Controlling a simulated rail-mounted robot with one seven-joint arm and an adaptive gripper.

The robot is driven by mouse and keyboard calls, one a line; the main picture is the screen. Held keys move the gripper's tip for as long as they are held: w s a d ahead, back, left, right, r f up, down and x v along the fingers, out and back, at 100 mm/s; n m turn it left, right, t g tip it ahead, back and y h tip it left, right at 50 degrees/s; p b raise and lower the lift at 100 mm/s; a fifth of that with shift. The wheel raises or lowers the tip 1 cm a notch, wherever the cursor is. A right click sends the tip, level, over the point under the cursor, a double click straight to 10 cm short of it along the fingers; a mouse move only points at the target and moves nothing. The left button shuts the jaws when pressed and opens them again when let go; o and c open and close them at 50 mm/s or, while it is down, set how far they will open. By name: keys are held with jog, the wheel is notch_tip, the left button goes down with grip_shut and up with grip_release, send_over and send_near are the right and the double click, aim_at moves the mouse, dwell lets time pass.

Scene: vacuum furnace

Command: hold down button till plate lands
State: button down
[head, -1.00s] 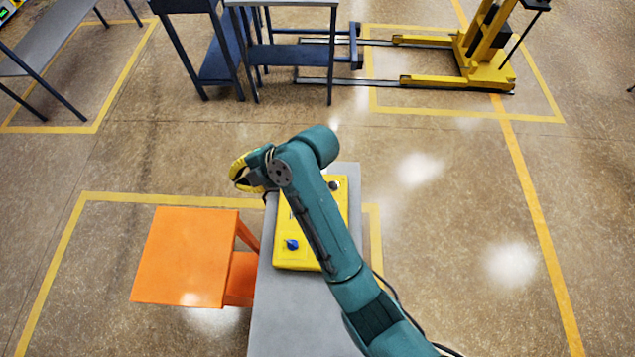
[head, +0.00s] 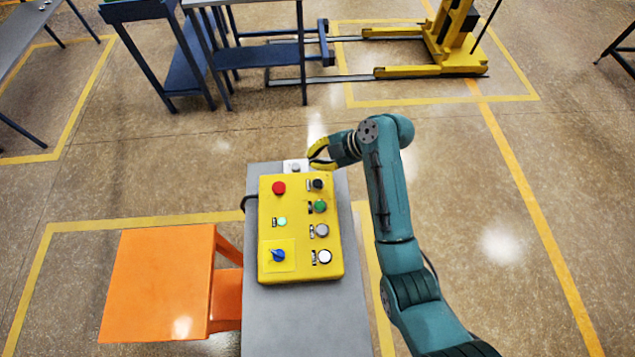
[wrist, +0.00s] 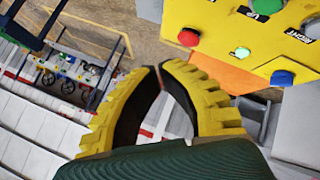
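A yellow control box (head: 268,225) lies on a grey stand. It carries a red button (head: 279,188), a blue rotary knob (head: 278,255), a small lit pale-green indicator (head: 282,222), and a right column of black (head: 318,184), green (head: 320,206), grey (head: 322,230) and white (head: 325,256) buttons. My gripper (head: 318,158) is just beyond the box's far right corner, apart from the buttons. In the wrist view its yellow fingertips (wrist: 159,67) come together with nothing visible between them. The box (wrist: 225,30) is at upper right there, with partly readable labels. I cannot identify the plate.
A small white piece with a grey button (head: 296,167) sits at the stand's far end. An orange chair-like piece (head: 160,285) stands left of the grey stand (head: 300,325). Blue tables (head: 260,55) and a yellow lifter (head: 450,45) are farther back.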

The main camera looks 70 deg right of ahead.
aim_at(315, 181)
notch_tip(315, 181, down, 9)
jog(key=b, duration=0.6)
jog(key=shift+r, duration=0.1)
dwell(1.1)
jog(key=shift+f+b, duration=0.45)
jog(key=shift+b, duration=0.2)
